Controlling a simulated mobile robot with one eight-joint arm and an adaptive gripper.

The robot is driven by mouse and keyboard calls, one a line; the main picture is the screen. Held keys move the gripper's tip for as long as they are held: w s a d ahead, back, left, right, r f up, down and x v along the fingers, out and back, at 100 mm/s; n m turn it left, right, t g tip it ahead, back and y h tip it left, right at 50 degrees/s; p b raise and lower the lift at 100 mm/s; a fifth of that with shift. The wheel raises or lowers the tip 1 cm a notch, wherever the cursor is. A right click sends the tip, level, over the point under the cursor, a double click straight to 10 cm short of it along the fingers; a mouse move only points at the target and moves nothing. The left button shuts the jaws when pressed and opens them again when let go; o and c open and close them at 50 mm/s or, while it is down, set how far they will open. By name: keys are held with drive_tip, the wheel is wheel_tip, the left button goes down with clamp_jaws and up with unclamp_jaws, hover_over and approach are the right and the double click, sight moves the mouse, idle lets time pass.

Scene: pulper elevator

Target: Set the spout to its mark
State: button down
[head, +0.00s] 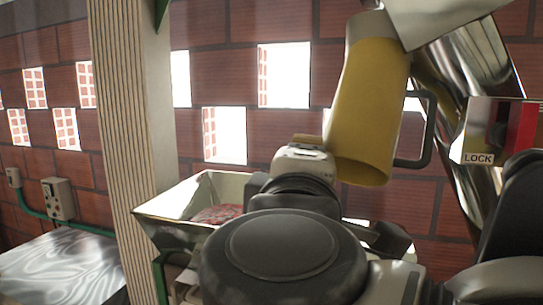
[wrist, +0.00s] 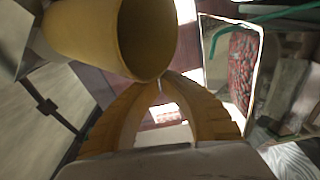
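The yellow spout (head: 370,100) is a tube hanging tilted under a grey metal chute, with its open end down and a dark loop handle (head: 430,130) on its right. In the wrist view the spout (wrist: 95,40) is at upper left, its open mouth facing the camera. My gripper (wrist: 158,82) has its two yellow fingers arched together, tips almost meeting beside the spout's lower rim. I see nothing clearly between them, and contact with the rim cannot be told. In the head view my wrist hides most of the fingers. I cannot make out the spout's mark.
A LOCK label (head: 478,158) with a red part is at right, before a shiny pipe (head: 480,70). A brick wall with openings stands behind.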

drive_tip(key=shift+s, duration=0.1)
drive_tip(key=shift+s+d, duration=0.15)
drive_tip(key=shift+s, duration=0.15)
drive_tip(key=shift+w, duration=0.1)
idle(0.3)
